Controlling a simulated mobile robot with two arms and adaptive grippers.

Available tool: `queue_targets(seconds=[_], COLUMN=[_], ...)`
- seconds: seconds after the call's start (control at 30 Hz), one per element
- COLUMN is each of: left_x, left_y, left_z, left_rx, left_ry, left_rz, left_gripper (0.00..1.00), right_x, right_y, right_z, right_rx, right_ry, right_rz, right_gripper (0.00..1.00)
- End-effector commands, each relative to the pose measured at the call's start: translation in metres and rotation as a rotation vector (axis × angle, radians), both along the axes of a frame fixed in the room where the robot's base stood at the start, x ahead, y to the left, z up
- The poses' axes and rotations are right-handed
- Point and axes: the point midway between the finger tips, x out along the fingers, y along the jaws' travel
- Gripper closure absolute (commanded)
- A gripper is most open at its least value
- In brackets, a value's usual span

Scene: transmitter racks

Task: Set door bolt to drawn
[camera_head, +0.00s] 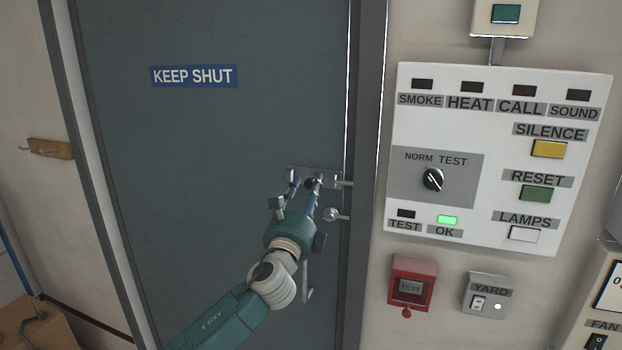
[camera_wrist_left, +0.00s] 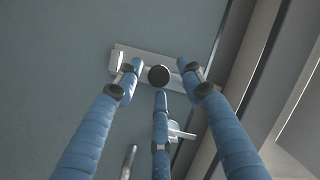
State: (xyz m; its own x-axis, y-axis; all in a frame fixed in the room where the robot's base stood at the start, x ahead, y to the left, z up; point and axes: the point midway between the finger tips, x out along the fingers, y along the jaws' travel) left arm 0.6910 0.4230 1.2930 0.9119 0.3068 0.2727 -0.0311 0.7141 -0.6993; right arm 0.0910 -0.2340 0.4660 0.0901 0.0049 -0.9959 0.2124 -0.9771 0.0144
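The door bolt (camera_head: 341,183) is a metal plate with a rod, set on the dark grey door (camera_head: 180,150) near its right edge. In the left wrist view, the bolt plate (camera_wrist_left: 122,54) carries a round black knob (camera_wrist_left: 159,75). My left gripper (camera_head: 305,180) is at the bolt, its three blue fingers pointing at the plate. In the left wrist view, the fingertips of this gripper (camera_wrist_left: 160,72) stand spread around the knob, with gaps at its left and right; the lower finger is close under it. Whether any finger touches is unclear. My right gripper is not in view.
Below the bolt are a round metal knob (camera_head: 332,215) and a door handle (camera_head: 307,281). The door frame (camera_head: 368,130) rises just to the right. Beyond it are an alarm panel (camera_head: 400,150), a red test box (camera_head: 412,270) and a yard switch (camera_head: 487,292).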

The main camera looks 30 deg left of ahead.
Motion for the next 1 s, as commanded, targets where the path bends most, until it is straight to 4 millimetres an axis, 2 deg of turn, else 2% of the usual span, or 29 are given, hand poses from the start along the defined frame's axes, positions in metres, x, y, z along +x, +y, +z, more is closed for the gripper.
queue_targets(seconds=[0.2, 0.5, 0.57, 0.7, 0.9, 1.0], left_x=[0.018, 0.021, 0.021, 0.021, 0.020, 0.018], left_y=[0.006, 0.007, 0.007, 0.007, 0.007, 0.015], left_z=[0.006, 0.005, 0.005, 0.005, 0.005, 0.004], left_rx=[-0.001, -0.001, -0.001, -0.001, -0.001, 0.001], left_ry=[0.000, 0.000, 0.000, 0.000, 0.000, 0.002], left_rz=[0.001, 0.000, 0.000, -0.001, -0.003, -0.001], left_gripper=[0.61, 0.61, 0.71, 0.99, 1.00, 1.00], right_x=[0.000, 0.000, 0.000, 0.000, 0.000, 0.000], right_y=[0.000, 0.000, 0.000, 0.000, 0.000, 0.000], right_z=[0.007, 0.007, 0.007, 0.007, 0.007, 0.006], right_rx=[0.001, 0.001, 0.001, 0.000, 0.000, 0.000], right_ry=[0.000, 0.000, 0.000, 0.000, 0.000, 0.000], right_rz=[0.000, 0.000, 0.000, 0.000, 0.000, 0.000], right_gripper=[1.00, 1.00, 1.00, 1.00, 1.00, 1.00])
